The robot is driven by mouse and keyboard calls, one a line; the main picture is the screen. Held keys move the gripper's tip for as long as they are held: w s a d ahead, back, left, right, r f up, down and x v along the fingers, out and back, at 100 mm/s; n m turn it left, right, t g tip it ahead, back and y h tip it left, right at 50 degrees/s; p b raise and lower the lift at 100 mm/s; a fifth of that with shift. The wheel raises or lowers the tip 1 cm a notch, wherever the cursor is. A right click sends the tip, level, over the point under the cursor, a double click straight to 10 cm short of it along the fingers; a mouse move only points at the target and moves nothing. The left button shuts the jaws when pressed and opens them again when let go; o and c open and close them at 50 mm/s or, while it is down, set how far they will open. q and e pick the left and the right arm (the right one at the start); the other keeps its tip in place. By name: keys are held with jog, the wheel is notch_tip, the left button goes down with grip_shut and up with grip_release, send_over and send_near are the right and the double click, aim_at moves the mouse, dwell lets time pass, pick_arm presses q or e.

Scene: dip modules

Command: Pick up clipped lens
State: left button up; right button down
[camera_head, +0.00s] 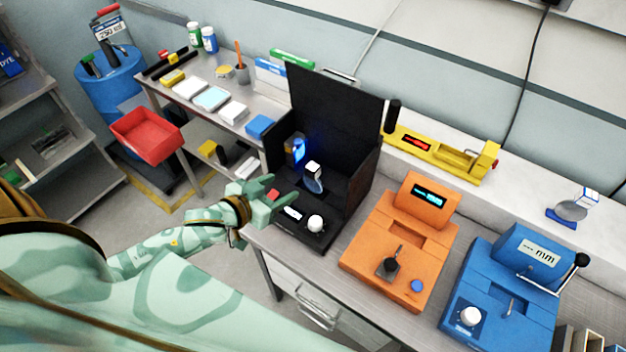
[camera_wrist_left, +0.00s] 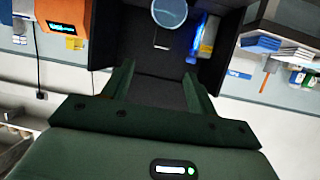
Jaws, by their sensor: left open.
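The clipped lens (camera_head: 313,184) is a round, clear lens with a white clip at its top. It stands upright inside the black box, and in the left wrist view the lens disc (camera_wrist_left: 169,12) shows at the top edge, ahead of the fingers. My left gripper (camera_head: 281,192) is at the open front left of the box, short of the lens and apart from it. Its two green fingers (camera_wrist_left: 158,88) are spread with nothing between them. My right gripper is not in view.
The black box (camera_head: 335,110) has a tall back and side walls. A blue glowing lamp (camera_head: 299,150) stands left of the lens; a white knob (camera_head: 315,223) is at the front. An orange device (camera_head: 400,240) and a blue device (camera_head: 510,290) stand to the right.

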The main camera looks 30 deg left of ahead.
aim_at(309, 170)
pick_arm(q)
jog(key=x, duration=0.5)
jog(key=b+x, duration=0.1)
jog(key=x, duration=0.2)
jog(key=shift+w+a+f, duration=0.2)
jog(key=shift+a, duration=0.05)
jog(key=shift+w+d+f, duration=0.1)
jog(key=shift+w+d, duration=0.05)
jog(key=shift+w, duration=0.15)
jog(key=x, duration=0.5)
jog(key=shift+w+b, duration=0.35)
jog(key=shift+s, duration=0.1)
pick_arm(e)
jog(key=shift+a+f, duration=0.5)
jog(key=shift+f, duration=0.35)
pick_arm(q)
grip_shut()
